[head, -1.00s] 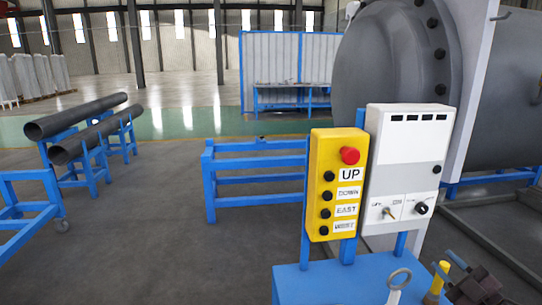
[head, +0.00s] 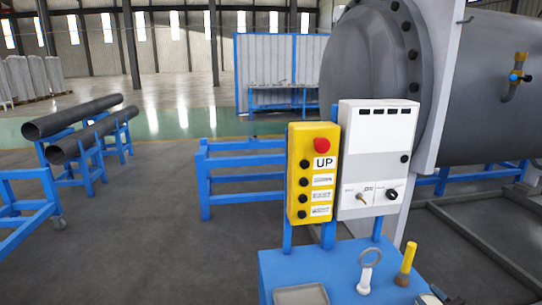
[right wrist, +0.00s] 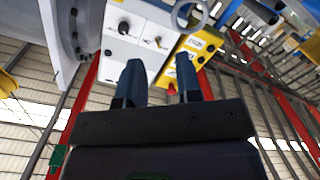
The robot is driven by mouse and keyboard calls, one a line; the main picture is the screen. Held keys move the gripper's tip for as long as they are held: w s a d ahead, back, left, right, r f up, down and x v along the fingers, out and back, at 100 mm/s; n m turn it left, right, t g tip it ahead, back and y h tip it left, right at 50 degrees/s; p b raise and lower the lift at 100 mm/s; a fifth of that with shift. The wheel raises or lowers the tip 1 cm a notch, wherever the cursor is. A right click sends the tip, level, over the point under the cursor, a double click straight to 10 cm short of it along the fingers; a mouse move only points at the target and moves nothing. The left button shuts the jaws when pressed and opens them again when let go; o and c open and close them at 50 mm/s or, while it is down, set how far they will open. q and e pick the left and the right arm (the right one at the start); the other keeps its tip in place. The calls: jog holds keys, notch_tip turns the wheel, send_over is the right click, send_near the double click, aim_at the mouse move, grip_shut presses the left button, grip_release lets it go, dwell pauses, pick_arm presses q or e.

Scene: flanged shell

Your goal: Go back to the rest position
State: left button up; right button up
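My right gripper (right wrist: 161,78) shows in the right wrist view with its two dark blue fingers apart and nothing between them. Behind the fingers are the white control box (right wrist: 118,45) and the yellow button box (right wrist: 196,45). In the head view only a small dark part of my right gripper (head: 432,297) shows at the bottom edge. The yellow box (head: 297,172) has a red button and several black buttons with labels. The white box (head: 370,150) beside it has two switches. My left gripper is in neither view.
A blue stand (head: 335,262) carries the boxes, a ring-ended tool (head: 367,272), a yellow-handled tool (head: 405,262) and a grey tray (head: 301,295). A large grey flanged shell (head: 365,60) stands behind. Pipes (head: 90,130) lie on blue trestles at left.

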jog(key=s+a+f+m+g+h, duration=0.1)
jog(key=s+a+f+m+g, duration=0.2)
jog(key=s+a+f, duration=0.3)
jog(key=s+a+f+m+g+h, duration=0.1)
jog(key=s+a+f+m+g, duration=0.2)
jog(key=s+a+f, duration=0.3)
jog(key=s+f+m, duration=0.1)
jog(key=s+f, duration=0.4)
jog(key=s, duration=0.1)
jog(key=shift+s+a+f, duration=0.15)
jog(key=shift+s+a, duration=0.05)
